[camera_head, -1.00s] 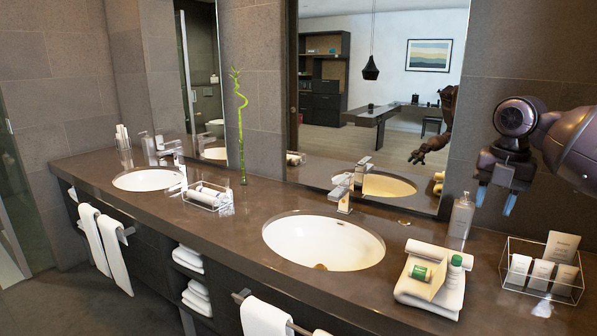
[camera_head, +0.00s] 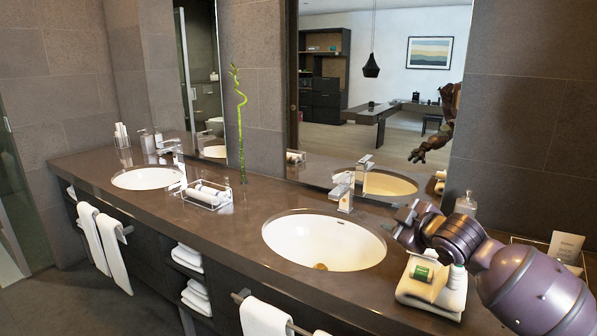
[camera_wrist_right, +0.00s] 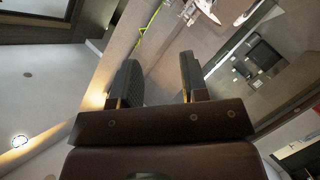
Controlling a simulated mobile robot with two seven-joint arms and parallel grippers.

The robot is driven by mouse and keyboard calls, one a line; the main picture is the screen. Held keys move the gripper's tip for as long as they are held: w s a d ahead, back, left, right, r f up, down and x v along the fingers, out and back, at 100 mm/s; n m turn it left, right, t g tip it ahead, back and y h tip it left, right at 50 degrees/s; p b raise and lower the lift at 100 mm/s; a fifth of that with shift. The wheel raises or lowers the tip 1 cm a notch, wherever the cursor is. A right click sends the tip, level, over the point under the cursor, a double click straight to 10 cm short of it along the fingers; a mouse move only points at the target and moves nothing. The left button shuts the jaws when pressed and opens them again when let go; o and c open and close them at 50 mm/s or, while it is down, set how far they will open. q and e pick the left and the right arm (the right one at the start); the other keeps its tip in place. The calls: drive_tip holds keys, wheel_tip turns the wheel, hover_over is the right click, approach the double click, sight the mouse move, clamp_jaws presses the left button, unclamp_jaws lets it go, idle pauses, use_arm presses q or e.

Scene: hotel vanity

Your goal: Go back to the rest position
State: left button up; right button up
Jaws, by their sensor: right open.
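My right gripper (camera_head: 406,216) is in the head view over the counter, just right of the right sink. In the right wrist view (camera_wrist_right: 158,78) its two dark fingers stand apart with nothing between them. My purple right arm comes in from the lower right, in front of the towels and part of the clear box. My left gripper is not in view.
The dark counter (camera_head: 262,206) holds two sinks, the right one (camera_head: 322,243) nearest the gripper. Folded towels (camera_head: 428,292) with a small green-labelled bottle (camera_head: 457,276) lie below the gripper. A soap dispenser (camera_head: 466,204) stands behind the arm. The mirror (camera_head: 375,100) rises behind.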

drive_tip(key=s+d+f+m+h, duration=0.2)
drive_tip(key=s+f+m, duration=0.2)
drive_tip(key=s+f, duration=0.8)
drive_tip(key=s+d+f+m+g+h, duration=0.1)
drive_tip(key=s+f+m, duration=0.3)
drive_tip(key=s+f, duration=0.7)
drive_tip(key=s+d+f+m+g+h, duration=0.1)
drive_tip(key=s+d+f+m+h, duration=0.1)
drive_tip(key=s+f, duration=1)
drive_tip(key=s+d+m, duration=0.1)
drive_tip(key=s+m, duration=0.1)
drive_tip(key=s, duration=0.1)
drive_tip(key=shift+f+m+h, duration=0.35)
drive_tip(key=shift+m+h, duration=0.05)
